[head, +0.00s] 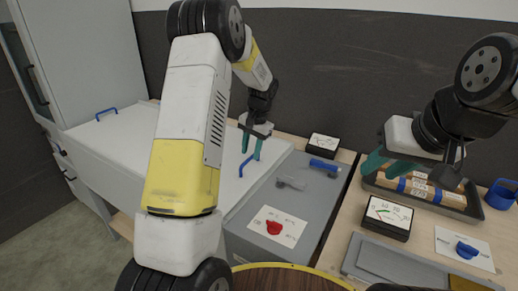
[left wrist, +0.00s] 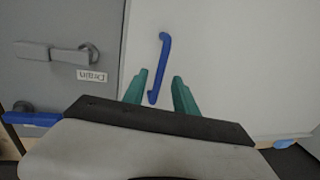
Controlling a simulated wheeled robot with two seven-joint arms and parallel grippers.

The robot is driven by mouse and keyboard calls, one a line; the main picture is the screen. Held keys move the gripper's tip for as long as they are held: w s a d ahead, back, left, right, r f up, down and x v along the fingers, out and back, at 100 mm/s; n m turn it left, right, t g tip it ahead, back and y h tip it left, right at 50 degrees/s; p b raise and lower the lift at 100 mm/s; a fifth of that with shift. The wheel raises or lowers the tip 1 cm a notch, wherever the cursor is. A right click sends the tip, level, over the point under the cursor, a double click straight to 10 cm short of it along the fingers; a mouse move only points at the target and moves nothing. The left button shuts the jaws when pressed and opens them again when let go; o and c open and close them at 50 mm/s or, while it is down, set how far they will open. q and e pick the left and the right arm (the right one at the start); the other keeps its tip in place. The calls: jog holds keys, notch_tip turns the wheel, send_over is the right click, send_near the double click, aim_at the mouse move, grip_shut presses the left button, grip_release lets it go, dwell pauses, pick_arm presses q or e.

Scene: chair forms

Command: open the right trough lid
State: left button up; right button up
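The white trough lid (head: 215,165) lies flat and closed, with a blue bar handle (head: 246,166) near its right side. The handle also shows in the left wrist view (left wrist: 161,62). My left gripper (head: 251,150) is open above the handle. In the left wrist view its teal fingertips (left wrist: 160,85) stand on either side of the handle's lower end, with gaps to both. Whether they are down at handle height I cannot tell. My right gripper (head: 385,165) is open and empty, over a dark tray at the right. My left arm hides part of the white surface.
A second blue handle (head: 106,113) is on the white surface at the left. A grey panel (head: 262,202) beside the lid carries a grey lever (head: 292,183), a blue lever (head: 324,167) and a card with a red knob (head: 274,228). Gauges (head: 387,216) and the tray (head: 455,207) stand farther right.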

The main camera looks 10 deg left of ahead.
pick_arm(q)
jog(key=shift+a+f, duration=0.2)
jog(key=shift+f, duration=0.7)
grip_shut()
dwell(0.8)
